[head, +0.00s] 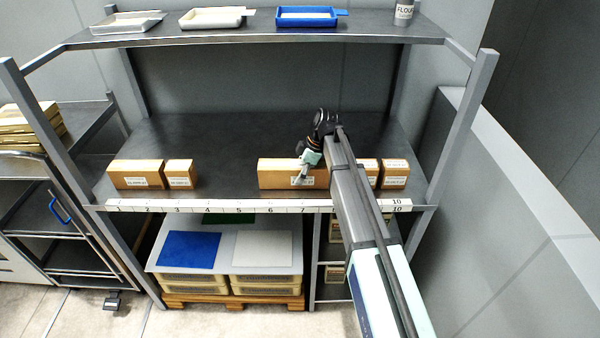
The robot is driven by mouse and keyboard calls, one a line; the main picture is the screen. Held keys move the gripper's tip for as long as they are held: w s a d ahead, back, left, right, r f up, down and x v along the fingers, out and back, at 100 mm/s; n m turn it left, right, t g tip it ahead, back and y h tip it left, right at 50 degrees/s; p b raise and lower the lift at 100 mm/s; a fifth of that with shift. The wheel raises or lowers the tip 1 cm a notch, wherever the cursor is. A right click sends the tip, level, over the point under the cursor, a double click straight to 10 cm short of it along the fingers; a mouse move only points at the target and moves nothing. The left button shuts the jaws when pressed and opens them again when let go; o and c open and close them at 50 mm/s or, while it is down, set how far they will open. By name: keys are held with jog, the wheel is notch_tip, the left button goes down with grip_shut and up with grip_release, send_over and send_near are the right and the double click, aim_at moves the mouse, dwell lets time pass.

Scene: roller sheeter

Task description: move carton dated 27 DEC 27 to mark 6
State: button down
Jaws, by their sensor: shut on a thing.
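My gripper (307,172) is at the shelf, right of its middle, and is shut on a long brown carton (275,172). This carton stands behind the number strip (250,206), roughly over marks 6 to 8, and its white front label is partly visible beside the fingers. To the left stand a long carton (135,174) near marks 1 and 2 and a short carton (180,173) near mark 3. To the right are a carton (368,169) partly hidden by my arm and a short carton (394,173) near mark 10. The label dates are too small to read.
The shelf (225,160) is bare between marks 4 and 5 and behind the cartons. The upper shelf holds trays (307,17) and a flour tin (404,12). Posts (460,135) bound the shelf at both ends. Crates (265,285) stand below.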

jog(key=shift+c, duration=0.8)
grip_release()
jog(key=shift+r, duration=0.1)
jog(key=b+v, duration=0.2)
jog(key=v, duration=1)
jog(key=shift+b, duration=0.3)
